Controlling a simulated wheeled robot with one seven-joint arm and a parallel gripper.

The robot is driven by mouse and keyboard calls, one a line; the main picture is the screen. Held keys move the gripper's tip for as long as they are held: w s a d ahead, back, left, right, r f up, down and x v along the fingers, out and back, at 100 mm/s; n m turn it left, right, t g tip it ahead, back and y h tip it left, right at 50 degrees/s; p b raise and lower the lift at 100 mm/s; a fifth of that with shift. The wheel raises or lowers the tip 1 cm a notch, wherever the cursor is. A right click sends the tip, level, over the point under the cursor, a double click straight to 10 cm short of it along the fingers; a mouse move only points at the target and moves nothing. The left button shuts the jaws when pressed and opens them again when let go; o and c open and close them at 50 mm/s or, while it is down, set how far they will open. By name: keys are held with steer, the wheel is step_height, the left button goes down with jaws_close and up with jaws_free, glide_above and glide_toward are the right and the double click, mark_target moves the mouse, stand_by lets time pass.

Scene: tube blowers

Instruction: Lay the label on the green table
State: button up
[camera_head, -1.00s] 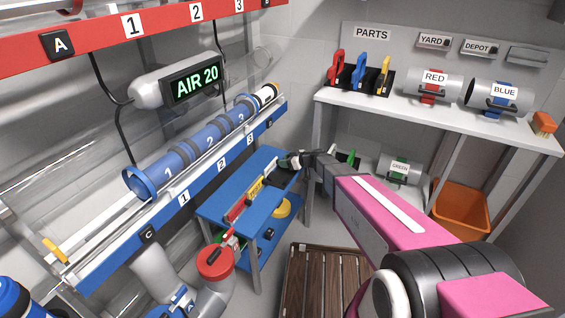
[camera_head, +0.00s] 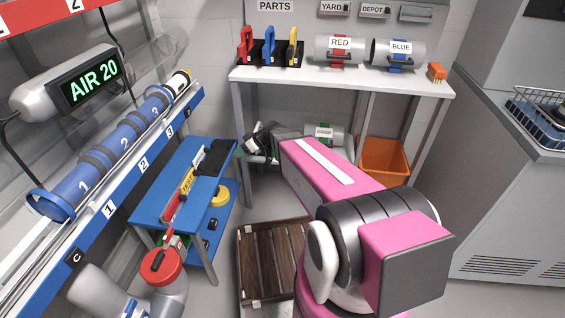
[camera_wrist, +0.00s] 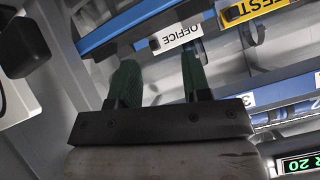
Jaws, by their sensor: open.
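My gripper (camera_head: 252,143) is open in the head view, at the far end of my pink arm, beside the left end of the parts shelf. In the wrist view my gripper (camera_wrist: 161,66) shows two dark green fingers spread apart with nothing seen held between them. No green table shows; the table in the head view is blue (camera_head: 150,212). I cannot tell which label is the task's.
The blue table carries a yellow strip (camera_head: 187,182) and a dark holder (camera_head: 216,158). The parts shelf (camera_head: 345,85) holds RED (camera_head: 339,55) and BLUE (camera_head: 398,58) canisters. A GREEN canister (camera_head: 322,137) and an orange bin (camera_head: 385,160) are below.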

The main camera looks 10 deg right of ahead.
steer(key=s+d+m+g+h, duration=0.2)
steer(key=s+d+m+h, duration=0.3)
steer(key=s+d, duration=0.4)
steer(key=shift+s+d+m, duration=0.25)
steer(key=shift+d+m, duration=0.2)
steer(key=shift+m, duration=0.05)
steer(key=shift+o, duration=0.5)
steer(key=s+d+r+m+h, duration=0.1)
steer(key=s+d+m+h, duration=0.4)
steer(key=d, duration=0.4)
steer(key=shift+s+r+m+g, duration=0.2)
steer(key=shift+s+m+g, duration=0.1)
steer(key=shift+s+g, duration=0.1)
steer(key=n+t+y, duration=0.4)
steer(key=n+y, duration=0.8)
steer(key=n, duration=0.2)
glide_above(213, 155)
steer(key=d, duration=0.5)
steer(key=f, duration=0.2)
steer(key=shift+s+a+f, duration=0.25)
steer(key=shift+s+f, duration=0.05)
steer(key=shift+s, duration=0.05)
steer(key=shift+y, duration=0.3)
steer(key=shift+s+f+x, duration=0.1)
steer(key=shift+x, duration=1.25)
steer(key=shift+s+f+x, duration=0.15)
steer(key=shift+x, duration=1.2)
jaws_close()
